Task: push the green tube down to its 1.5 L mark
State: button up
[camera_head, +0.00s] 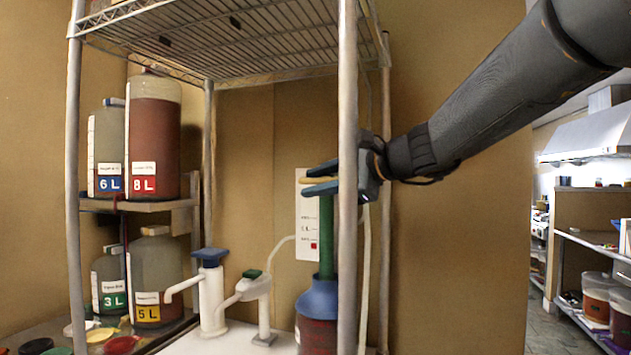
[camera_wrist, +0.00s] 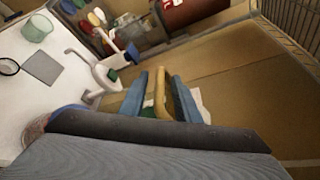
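The green tube (camera_head: 326,237) stands upright in a blue-collared bottle (camera_head: 317,302) that holds dark red liquid, partly behind a shelf post. My gripper (camera_head: 316,180) is at the tube's top, with blue fingers pointing left. A thin yellow bar (camera_head: 318,180) lies between the fingers; it also shows in the wrist view (camera_wrist: 161,96) between my fingers (camera_wrist: 160,98). I cannot tell whether the fingers press on the bar. A white card (camera_head: 306,245) with marks and a small red square hangs behind the tube; its writing is too small to read.
A wire shelf (camera_head: 220,35) is above, and its front post (camera_head: 347,180) stands close to my gripper. Large jugs labelled 6 L (camera_head: 108,150), 8 L (camera_head: 153,140), 3 L (camera_head: 110,280) and 5 L (camera_head: 158,278) stand left. Two white pumps (camera_head: 210,295) (camera_head: 260,305) stand left of the bottle.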

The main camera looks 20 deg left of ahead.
grip_shut()
jog(key=shift+f, duration=0.15)
notch_tip(320, 180, down, 11)
jog(key=b, duration=1.2)
jog(key=shift+r, duration=0.2)
grip_release()
jog(key=shift+s, duration=0.1)
